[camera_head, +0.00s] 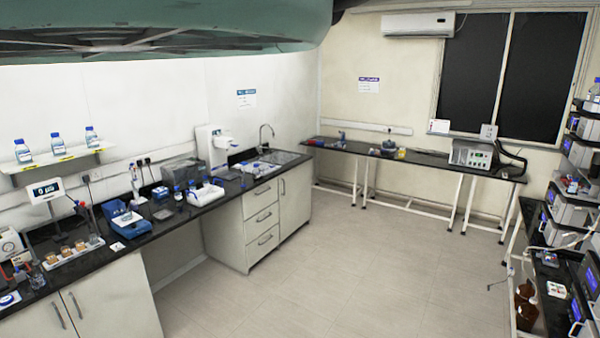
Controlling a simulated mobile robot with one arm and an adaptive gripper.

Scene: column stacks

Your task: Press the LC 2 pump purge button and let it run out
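Stacks of grey and dark instrument modules with small blue displays stand at the right edge. One stack (570,213) stands on the dark right bench, and a nearer stack (590,292) is cut off by the frame edge. I cannot tell which one is LC 2. Its pump purge button is too small to make out or hidden. Bottles (595,90) stand on top of the farther stack. My gripper is not in view.
The tiled floor (370,270) in the middle is clear. A long left bench (150,237) holds labware, with a sink (275,157) at its far end. A back bench (420,159) holds a grey instrument (470,154). Brown bottles (525,305) stand below the right bench.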

